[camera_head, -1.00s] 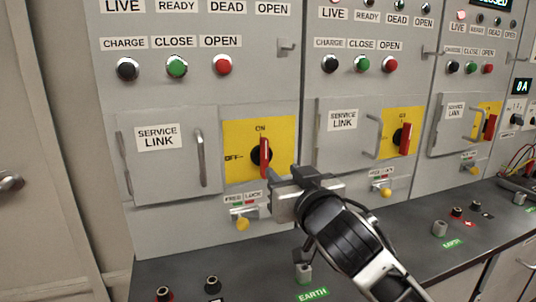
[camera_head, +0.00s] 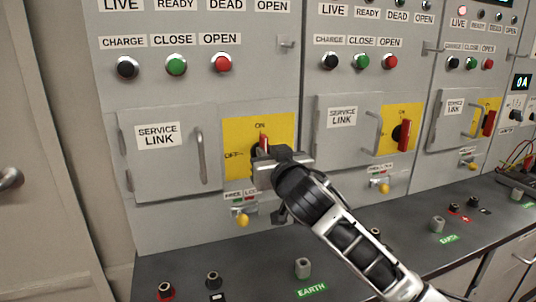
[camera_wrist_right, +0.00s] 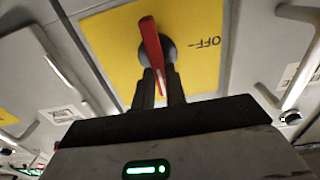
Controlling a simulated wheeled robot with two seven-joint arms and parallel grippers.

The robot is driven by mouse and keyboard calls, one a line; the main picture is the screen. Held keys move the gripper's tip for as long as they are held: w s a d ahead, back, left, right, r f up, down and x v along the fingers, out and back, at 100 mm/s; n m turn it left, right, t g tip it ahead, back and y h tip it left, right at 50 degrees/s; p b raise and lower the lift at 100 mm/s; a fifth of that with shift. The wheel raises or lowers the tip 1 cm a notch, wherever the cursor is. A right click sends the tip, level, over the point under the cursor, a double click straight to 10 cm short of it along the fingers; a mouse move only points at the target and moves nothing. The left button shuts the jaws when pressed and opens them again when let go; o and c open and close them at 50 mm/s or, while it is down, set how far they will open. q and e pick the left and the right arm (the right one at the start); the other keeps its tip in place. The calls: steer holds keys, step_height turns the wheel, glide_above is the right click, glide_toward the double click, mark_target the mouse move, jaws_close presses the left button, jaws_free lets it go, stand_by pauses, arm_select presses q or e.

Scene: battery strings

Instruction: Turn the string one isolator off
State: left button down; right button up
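The string one isolator is the leftmost yellow plate (camera_head: 235,138), marked ON at the top and OFF at the left. Its red handle (camera_head: 264,142) stands about upright, toward ON. My right gripper (camera_head: 262,160) is at the handle and hides its lower part. In the right wrist view the red handle (camera_wrist_right: 150,42) runs down between the two dark fingertips (camera_wrist_right: 159,75), one on each side. Whether the fingers press on it cannot be told. My left gripper is not in view.
A service link door (camera_head: 160,155) with a bar handle is left of the plate. A yellow-knobbed key lock (camera_head: 242,217) sits just below. Two similar isolators (camera_head: 402,130) (camera_head: 488,120) are on the panels to the right. The dark bench (camera_head: 235,270) carries terminals and a grey earth post (camera_head: 303,267).

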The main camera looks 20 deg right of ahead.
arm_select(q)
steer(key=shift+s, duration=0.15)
arm_select(e)
jaws_close()
arm_select(q)
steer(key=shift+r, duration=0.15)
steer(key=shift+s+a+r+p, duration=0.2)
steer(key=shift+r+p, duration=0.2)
steer(key=shift+p, duration=0.7)
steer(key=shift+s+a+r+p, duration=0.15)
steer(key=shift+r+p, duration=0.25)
steer(key=shift+p, duration=0.7)
arm_select(e)
steer(key=shift+a+f+n, duration=0.25)
steer(key=shift+n, duration=2.75)
steer(key=shift+a+f+n, duration=0.2)
steer(key=shift+a+n, duration=0.05)
steer(key=shift+n, duration=2.75)
steer(key=shift+a+f+n, duration=0.25)
steer(key=shift+n, duration=2.75)
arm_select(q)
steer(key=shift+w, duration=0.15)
